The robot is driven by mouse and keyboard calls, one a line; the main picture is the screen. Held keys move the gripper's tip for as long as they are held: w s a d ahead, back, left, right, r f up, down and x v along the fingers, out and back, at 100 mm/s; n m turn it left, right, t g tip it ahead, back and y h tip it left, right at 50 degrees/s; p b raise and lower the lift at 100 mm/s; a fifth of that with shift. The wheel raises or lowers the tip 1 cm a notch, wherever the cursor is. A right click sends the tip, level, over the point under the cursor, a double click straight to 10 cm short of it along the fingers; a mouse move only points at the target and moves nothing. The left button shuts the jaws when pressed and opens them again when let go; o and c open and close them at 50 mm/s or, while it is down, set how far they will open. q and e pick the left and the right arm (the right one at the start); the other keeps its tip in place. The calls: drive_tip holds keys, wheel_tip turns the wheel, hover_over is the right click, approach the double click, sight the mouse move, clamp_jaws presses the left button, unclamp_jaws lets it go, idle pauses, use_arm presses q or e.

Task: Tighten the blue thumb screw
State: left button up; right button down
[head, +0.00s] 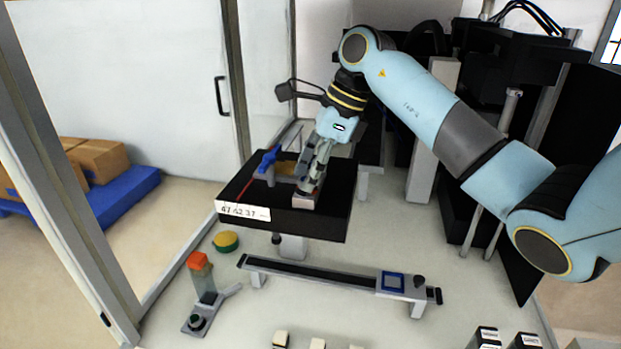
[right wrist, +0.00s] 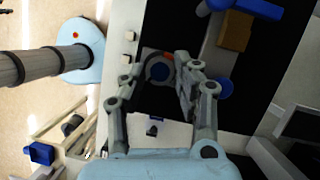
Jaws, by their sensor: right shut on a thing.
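My left gripper is in neither view.
A slim rail (head: 320,272) and an orange-topped post (head: 199,262) stand in front. A yellow-green button (head: 226,241) is at the platform's left. Bare bench lies between them.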

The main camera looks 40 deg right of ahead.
drive_tip(key=m+t+h+b, duration=0.1)
drive_tip(key=m, duration=0.3)
drive_tip(key=shift+s+a+m+b, duration=0.1)
drive_tip(key=shift+a+m+b, duration=0.05)
drive_tip(key=shift+m+b, duration=0.15)
drive_tip(key=m+h, duration=0.1)
drive_tip(key=m, duration=0.1)
drive_tip(key=m+t+h, duration=0.1)
drive_tip(key=m, duration=0.1)
drive_tip(key=shift+a+r+m+b, duration=0.1)
drive_tip(key=shift+r+m+b, duration=0.05)
drive_tip(key=shift+m+b, duration=0.2)
drive_tip(key=c, duration=1)
unclamp_jaws()
drive_tip(key=shift+s, duration=0.1)
drive_tip(key=v, duration=0.7)
drive_tip(key=shift+r, duration=0.2)
drive_tip(key=shift+s+a+f, duration=0.1)
